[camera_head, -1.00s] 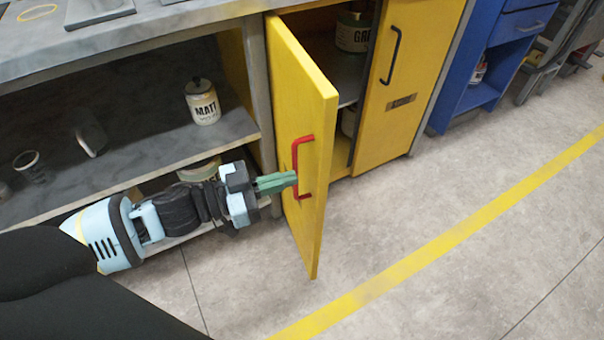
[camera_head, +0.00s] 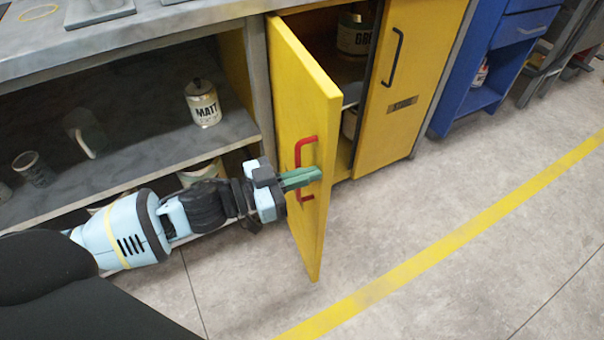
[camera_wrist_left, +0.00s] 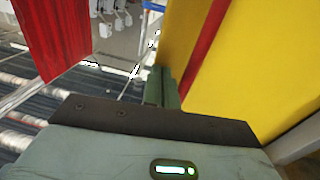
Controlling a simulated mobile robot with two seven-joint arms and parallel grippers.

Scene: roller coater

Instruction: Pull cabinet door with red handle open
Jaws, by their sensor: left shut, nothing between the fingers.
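The yellow cabinet door (camera_head: 300,105) with the red handle (camera_head: 298,150) stands partly open in the head view, swung out from the cabinet. My left gripper (camera_head: 318,174) is shut and empty. Its green fingers lie across the front of the door at the height of the handle, between the handle's upper and lower ends, and hide its middle. In the left wrist view the closed fingers (camera_wrist_left: 162,88) are beside the red handle bar (camera_wrist_left: 203,50) and the yellow door face (camera_wrist_left: 250,75). I cannot tell whether they touch. My right gripper is not in view.
A second yellow door (camera_head: 410,75) with a black handle (camera_head: 393,57) is closed on the right. A can (camera_head: 355,33) stands inside the open cabinet. A shelf at left holds a MATT can (camera_head: 203,102) and cups. Floor (camera_head: 430,220) in front is clear.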

